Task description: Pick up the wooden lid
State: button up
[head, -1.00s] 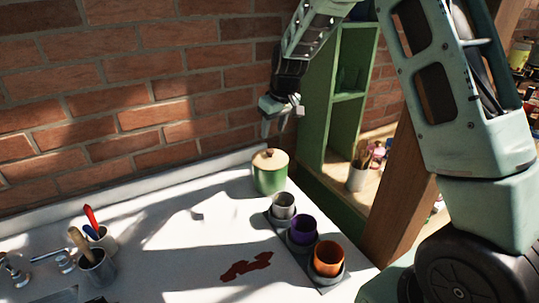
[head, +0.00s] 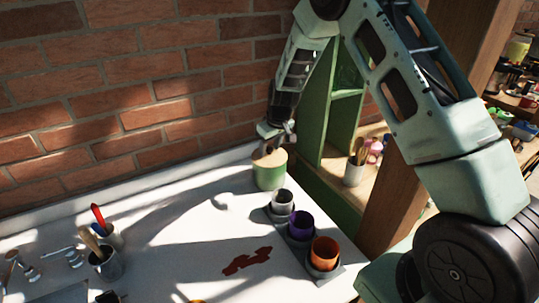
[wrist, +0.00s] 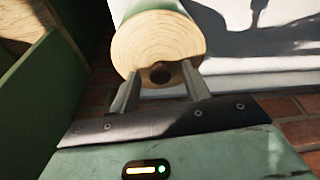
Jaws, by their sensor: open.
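The wooden lid (head: 270,158) sits on a green canister (head: 269,176) at the back right of the white tabletop. In the wrist view the lid (wrist: 150,42) is a pale round disc with wood rings, and its knob (wrist: 160,74) shows near my fingers. My gripper (head: 277,143) is just above the lid, pointing down. In the wrist view my gripper (wrist: 159,88) is open, with one finger on each side of the knob. I cannot tell whether the fingers touch it.
A tray (head: 330,278) with a grey cup (head: 281,201), a purple cup (head: 299,225) and an orange cup (head: 323,254) stands in front of the canister. A green shelf (head: 340,125) is close on the right, a brick wall (head: 120,90) behind. The middle of the tabletop is mostly clear.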

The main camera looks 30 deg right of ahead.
jog(key=shift+c, duration=0.2)
grip_shut()
jog(key=shift+r, duration=0.15)
